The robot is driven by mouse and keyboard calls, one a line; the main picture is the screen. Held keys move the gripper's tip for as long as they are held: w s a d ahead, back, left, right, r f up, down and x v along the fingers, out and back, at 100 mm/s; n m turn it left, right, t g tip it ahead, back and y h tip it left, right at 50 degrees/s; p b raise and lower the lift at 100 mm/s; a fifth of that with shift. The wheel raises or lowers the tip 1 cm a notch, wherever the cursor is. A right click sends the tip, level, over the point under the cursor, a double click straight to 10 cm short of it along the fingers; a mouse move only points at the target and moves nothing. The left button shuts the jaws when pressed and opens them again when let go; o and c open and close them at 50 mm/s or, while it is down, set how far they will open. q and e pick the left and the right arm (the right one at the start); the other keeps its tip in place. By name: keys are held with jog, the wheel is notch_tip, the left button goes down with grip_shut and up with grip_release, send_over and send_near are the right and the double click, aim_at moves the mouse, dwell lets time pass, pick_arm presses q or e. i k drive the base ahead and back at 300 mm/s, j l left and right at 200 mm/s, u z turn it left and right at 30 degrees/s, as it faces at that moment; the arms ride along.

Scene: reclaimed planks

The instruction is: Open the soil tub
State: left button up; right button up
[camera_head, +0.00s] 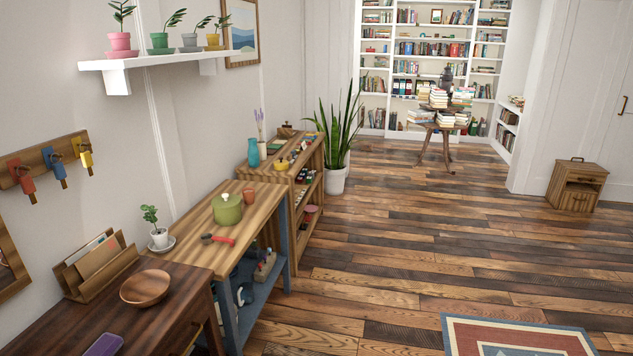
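A round green tub (228,209) with a lid and a small knob stands on the light wooden workbench (257,199). It looks like the soil tub, and its lid appears to be on. Its contents are hidden. Neither of my grippers shows in the head view.
Red-handled pruners (218,239) lie in front of the tub, and a terracotta pot (249,196) stands behind it. A dark desk (168,315) with a wooden bowl (145,288) is nearer. The plank floor (390,260) right of the bench is clear up to a rug (515,336).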

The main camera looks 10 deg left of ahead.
aim_at(227, 218)
jog(key=i+u, duration=0.15)
jog(key=i, duration=0.35)
jog(key=i+l+u, duration=0.15)
jog(key=i, duration=0.3)
jog(key=i+l+u, duration=0.15)
jog(key=i, duration=0.35)
jog(key=i+l+u, duration=0.2)
jog(key=i, duration=0.25)
